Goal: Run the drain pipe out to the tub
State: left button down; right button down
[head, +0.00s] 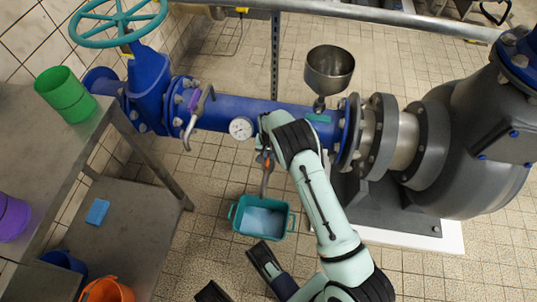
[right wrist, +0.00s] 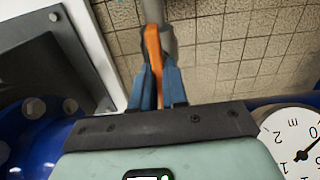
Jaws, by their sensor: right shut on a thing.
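My right gripper (head: 264,155) is just below the blue pipe, near the gauge. In the right wrist view its blue fingers (right wrist: 156,88) are shut on the orange part (right wrist: 153,50) of the grey drain pipe (right wrist: 150,12). In the head view the drain pipe (head: 265,183) hangs down from the gripper toward the teal tub (head: 236,224). The tub stands on the floor with light blue inside. The pipe's lower end appears over or near the tub's back rim; its exact height cannot be told.
The blue pipe (head: 260,110) carries a gauge (head: 241,128), a lever (head: 196,115) and a funnel (head: 329,68). A grey pump (head: 455,150) stands at right. A metal bench (head: 130,165) with a green cup (head: 65,94) is at left. Tiled floor is free around the tub.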

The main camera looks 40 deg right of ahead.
dwell(0.3)
jog(key=c, duration=1.2)
grip_release()
jog(key=shift+o, duration=0.2)
